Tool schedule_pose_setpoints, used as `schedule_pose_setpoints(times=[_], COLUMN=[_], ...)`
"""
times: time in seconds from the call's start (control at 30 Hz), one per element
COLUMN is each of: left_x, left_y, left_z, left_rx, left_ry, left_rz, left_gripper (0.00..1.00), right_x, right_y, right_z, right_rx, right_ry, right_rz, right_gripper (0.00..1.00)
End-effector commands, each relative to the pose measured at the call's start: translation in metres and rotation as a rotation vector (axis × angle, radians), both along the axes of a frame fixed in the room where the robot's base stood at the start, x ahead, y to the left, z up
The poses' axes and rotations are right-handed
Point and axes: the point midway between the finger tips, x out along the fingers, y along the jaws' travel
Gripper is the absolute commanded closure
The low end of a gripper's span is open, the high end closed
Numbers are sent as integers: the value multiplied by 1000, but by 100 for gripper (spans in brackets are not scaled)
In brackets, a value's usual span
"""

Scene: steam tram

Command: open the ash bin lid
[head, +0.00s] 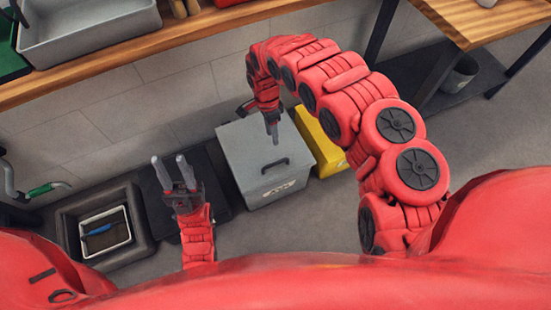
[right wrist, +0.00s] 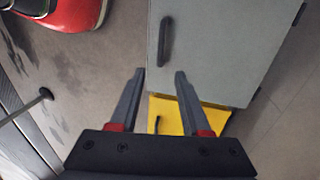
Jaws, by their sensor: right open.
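The grey ash bin (head: 275,190) stands on the floor by the wall, with a label on its front. Its flat grey lid (head: 245,150) is down, with a black bar handle (head: 263,165) near the front edge. In the right wrist view the lid (right wrist: 220,50) and its handle (right wrist: 165,42) lie beyond my fingertips. My right gripper (head: 272,128) is above the lid's back part in the head view, open and empty (right wrist: 160,72), not touching the handle. My left gripper (head: 173,172) is left of the bin, its fingers apart with nothing between them.
A yellow box (head: 318,145) stands close against the bin's right side. A dark tray with a white bin (head: 106,232) sits on the floor at left. A wooden bench (head: 150,50) runs along the back above, and a wooden table (head: 490,22) is at right.

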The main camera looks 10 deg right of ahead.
Motion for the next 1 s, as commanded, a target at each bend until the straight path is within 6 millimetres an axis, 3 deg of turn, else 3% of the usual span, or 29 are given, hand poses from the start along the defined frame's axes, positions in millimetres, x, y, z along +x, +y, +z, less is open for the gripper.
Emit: schedule_pose_setpoints(times=[0.03, 0.2, 0.5, 0.7, 1.0], left_x=[0, 0, 0, 0, 0], left_y=[0, 0, 0, 0, 0], left_z=[-5, -13, -29, -33, -33], left_rx=[0, 0, 0, 0, 0], left_ry=[0, 0, 0, 0, 0], left_rz=[0, 0, 0, 0, 0], left_gripper=[60, 60, 60, 60, 60], right_x=[-4, -12, -22, -24, -25], right_y=[-1, -3, -6, -8, -8], right_z=[-16, -58, -118, -134, -136], right_rx=[2, 2, 3, 2, 2], right_ry=[4, 5, -1, -3, -3], right_rz=[-1, -1, -1, 0, 1], right_gripper=[53, 53, 53, 53, 53])
